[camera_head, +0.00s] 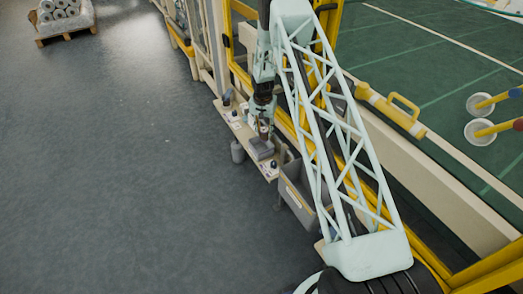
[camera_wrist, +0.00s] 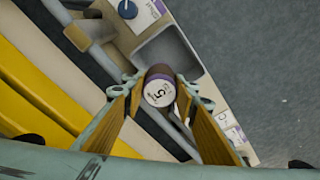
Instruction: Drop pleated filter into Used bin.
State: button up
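A short brown cylinder with a pale, purple-edged end marked "5" (camera_wrist: 158,92), which looks like the pleated filter, is between my gripper's fingertips (camera_wrist: 160,84) in the wrist view. The fingers are spread to about its width; firm contact cannot be made out. In the head view my gripper (camera_head: 264,127) points down over the narrow bench, close above a grey tray (camera_head: 262,149). The tray also shows in the wrist view (camera_wrist: 172,48), just beyond the cylinder. A grey open bin (camera_head: 297,190) stands at the near end of the bench; its label is too small to read.
The beige bench (camera_head: 242,131) carries labels and small items, with a grey can (camera_head: 237,151) beside it. A yellow fence (camera_head: 289,122) runs close along the right. A pallet of rolls (camera_head: 64,18) stands far left. The grey floor at left is clear.

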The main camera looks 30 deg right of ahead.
jog(key=o, duration=0.5)
jog(key=shift+r, duration=0.25)
notch_tip(320, 180, up, 12)
jog(key=s+a, duration=0.1)
jog(key=shift+f, duration=0.25)
dwell(0.5)
dwell(0.8)
